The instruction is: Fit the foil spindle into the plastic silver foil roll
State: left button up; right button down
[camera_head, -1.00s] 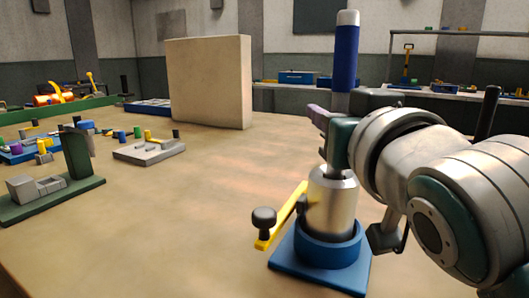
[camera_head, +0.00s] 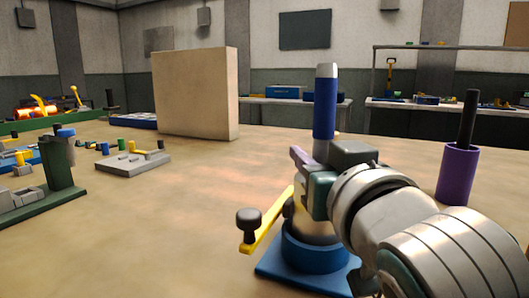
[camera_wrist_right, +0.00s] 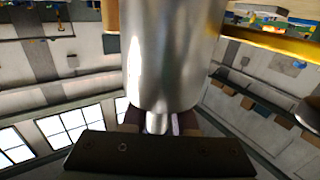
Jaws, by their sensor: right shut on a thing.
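My right gripper (camera_head: 316,165) is shut on an upright rod, which I take for the foil spindle (camera_head: 325,108). It is blue with a silver top and stands out above the fingers. The silver cylinder, which I take for the foil roll (camera_head: 308,234), stands below the gripper in a blue ring-shaped base (camera_head: 305,257). My gripper and wrist hide most of it. In the right wrist view the cylinder (camera_wrist_right: 175,50) is large, with a narrow silver pin (camera_wrist_right: 157,123) between its end and the fingers. How deep the parts fit is hidden. My left gripper is not in view.
A yellow lever (camera_head: 268,222) with a black knob (camera_head: 249,219) sits left of the base. A purple holder (camera_head: 457,178) with a black rod stands right of my wrist. A beige block (camera_head: 195,95) stands behind. The middle table is clear.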

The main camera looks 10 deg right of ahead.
jog(key=c, duration=0.7)
grip_release()
jog(key=shift+r, duration=0.15)
jog(key=shift+s+r+p, duration=0.3)
jog(key=shift+r+p, duration=0.25)
jog(key=s, duration=1.1)
jog(key=shift+s, duration=0.2)
